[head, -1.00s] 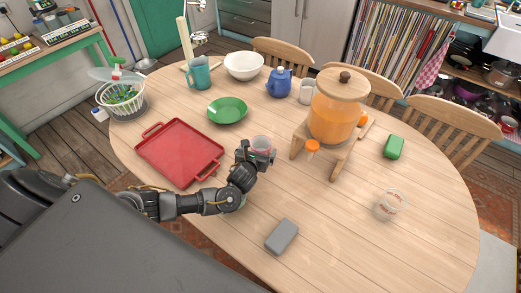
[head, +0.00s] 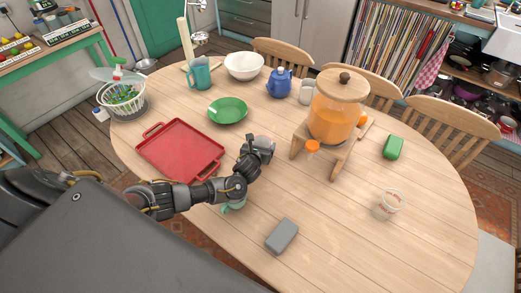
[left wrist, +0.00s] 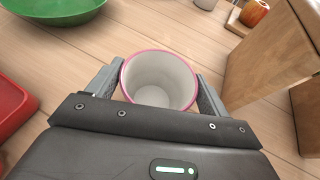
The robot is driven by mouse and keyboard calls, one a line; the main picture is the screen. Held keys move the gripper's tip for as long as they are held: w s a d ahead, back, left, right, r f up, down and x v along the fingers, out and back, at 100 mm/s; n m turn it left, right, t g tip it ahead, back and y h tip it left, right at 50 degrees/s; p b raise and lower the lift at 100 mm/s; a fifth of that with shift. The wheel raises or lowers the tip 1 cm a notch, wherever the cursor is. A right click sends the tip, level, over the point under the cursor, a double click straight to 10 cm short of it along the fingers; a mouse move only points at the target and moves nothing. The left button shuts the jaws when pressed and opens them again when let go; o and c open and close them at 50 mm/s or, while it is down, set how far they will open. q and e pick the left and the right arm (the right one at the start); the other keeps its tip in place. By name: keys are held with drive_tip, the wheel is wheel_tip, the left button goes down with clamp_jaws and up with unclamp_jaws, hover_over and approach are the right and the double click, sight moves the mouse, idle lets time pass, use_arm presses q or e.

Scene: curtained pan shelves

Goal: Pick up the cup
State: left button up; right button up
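The cup (left wrist: 158,82) is white inside with a pink rim. In the left wrist view I look down into it, and it is empty. In the head view only a little of its top (head: 265,140) shows at my left gripper (head: 262,150), which hides the rest. In the left wrist view the two fingers of my left gripper (left wrist: 160,88) stand on either side of the cup, close against its wall. Whether they press on it cannot be seen. Whether the cup touches the table is hidden. My right gripper is not in view.
A red tray (head: 178,152) and green plate (head: 228,110) lie to the left. A juice dispenser (head: 337,110) on a wooden stand (head: 338,160) is close on the right. A teal object (head: 233,207) is partly under my arm; a grey block (head: 282,236) lies in front.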

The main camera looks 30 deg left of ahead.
use_arm(q)
drive_tip(key=c, duration=0.6)
drive_tip(key=shift+r, duration=0.1)
drive_tip(key=shift+r, duration=0.55)
drive_tip(key=s+d+r+p, duration=0.1)
drive_tip(key=s+d+r, duration=0.1)
drive_tip(key=s+r, duration=0.2)
drive_tip(key=s+d+r+p, duration=0.2)
drive_tip(key=s+d+r, duration=0.1)
drive_tip(key=s+r, duration=0.1)
drive_tip(key=s+d+r+p, duration=0.2)
drive_tip(key=s+r, duration=0.1)
drive_tip(key=s, duration=0.1)
drive_tip(key=shift+d+r, duration=0.15)
drive_tip(key=shift+r, duration=0.25)
